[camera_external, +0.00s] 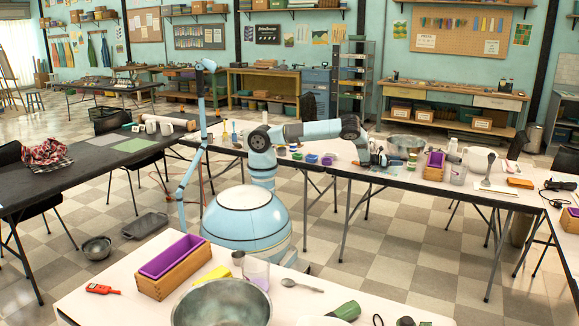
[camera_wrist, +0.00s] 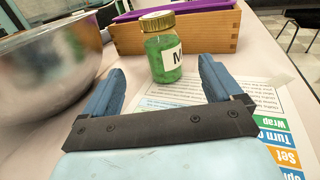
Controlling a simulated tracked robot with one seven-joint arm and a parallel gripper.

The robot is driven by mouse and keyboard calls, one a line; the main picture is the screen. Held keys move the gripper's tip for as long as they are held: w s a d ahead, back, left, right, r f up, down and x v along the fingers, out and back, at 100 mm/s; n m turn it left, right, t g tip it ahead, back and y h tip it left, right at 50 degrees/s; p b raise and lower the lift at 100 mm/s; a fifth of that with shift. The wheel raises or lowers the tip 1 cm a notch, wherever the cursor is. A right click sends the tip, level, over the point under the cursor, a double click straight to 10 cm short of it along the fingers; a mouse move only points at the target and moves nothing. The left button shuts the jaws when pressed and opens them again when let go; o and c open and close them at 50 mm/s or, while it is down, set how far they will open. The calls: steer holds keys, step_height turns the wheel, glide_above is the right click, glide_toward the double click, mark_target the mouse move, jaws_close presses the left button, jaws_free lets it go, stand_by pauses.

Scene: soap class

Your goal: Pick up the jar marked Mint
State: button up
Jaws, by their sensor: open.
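A glass jar (camera_wrist: 162,50) with a gold lid, green contents and a white label stands upright in the wrist view. Only an "M" and part of another letter show on the label. The jar also shows, small, in the external view (camera_external: 412,160). My gripper (camera_wrist: 162,78) is open and empty, its two blue fingers pointing toward the jar. The jar stands beyond the fingertips, about midway between them in the picture. In the external view my gripper (camera_external: 379,158) is low over the back table, left of the jar.
A large metal bowl (camera_wrist: 45,45) stands close at left of the jar. A wooden box (camera_wrist: 215,34) with a purple liner stands just behind it. A printed sheet (camera_wrist: 235,95) with coloured tabs lies on the table under my gripper and at right.

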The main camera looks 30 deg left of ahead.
mark_target(412, 160)
steer(key=x, duration=1)
steer(key=shift+s+r, duration=0.15)
steer(key=shift+r, duration=0.05)
steer(key=c, duration=1.2)
steer(key=shift+c, duration=0.2)
steer(key=shift+r, duration=0.15)
